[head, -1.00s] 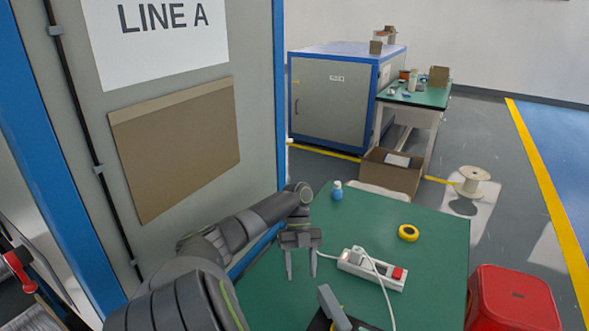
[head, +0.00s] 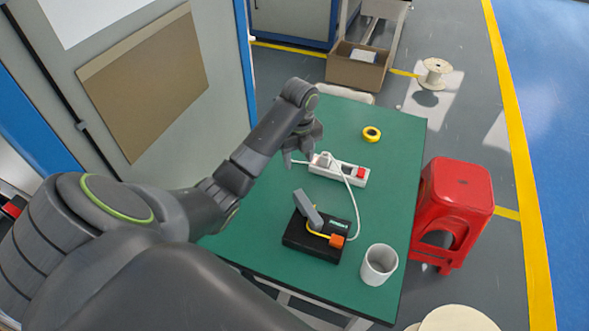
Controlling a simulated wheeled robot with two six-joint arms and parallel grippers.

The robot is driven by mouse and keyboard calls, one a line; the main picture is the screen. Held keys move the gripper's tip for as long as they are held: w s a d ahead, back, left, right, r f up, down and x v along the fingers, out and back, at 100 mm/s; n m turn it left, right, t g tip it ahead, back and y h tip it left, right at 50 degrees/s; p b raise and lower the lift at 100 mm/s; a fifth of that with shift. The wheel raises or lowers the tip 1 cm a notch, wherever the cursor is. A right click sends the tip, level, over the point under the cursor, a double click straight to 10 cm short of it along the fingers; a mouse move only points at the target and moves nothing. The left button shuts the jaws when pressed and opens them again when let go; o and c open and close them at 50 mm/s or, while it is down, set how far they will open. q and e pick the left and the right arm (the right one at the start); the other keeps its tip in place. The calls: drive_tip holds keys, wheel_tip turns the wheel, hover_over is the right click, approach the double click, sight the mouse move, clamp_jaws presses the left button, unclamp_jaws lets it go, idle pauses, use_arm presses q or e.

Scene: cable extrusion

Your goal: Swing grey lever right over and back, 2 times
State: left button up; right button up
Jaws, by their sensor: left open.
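The grey lever (head: 308,209) stands on a black base (head: 310,243) near the front of the green table, leaning up and to the left. An orange block (head: 337,241) and a yellow strip are at the base's right side. My left gripper (head: 299,158) is open and empty above the table, beyond the lever and apart from it. Its fingers point down beside the left end of the white power strip. My right gripper is not in view.
A white power strip (head: 338,173) with a cable lies behind the lever. A white mug (head: 379,264) stands to the right of the base, near the table's front edge. Yellow tape (head: 371,134) lies farther back. A red stool (head: 452,205) stands right of the table (head: 393,190).

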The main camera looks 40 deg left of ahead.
sight(298, 191)
use_arm(q)
wheel_tip(298, 191, down, 13)
drive_tip(key=b, duration=1.1)
drive_tip(key=shift+f, duration=1.45)
drive_tip(key=shift+p, duration=0.3)
clamp_jaws()
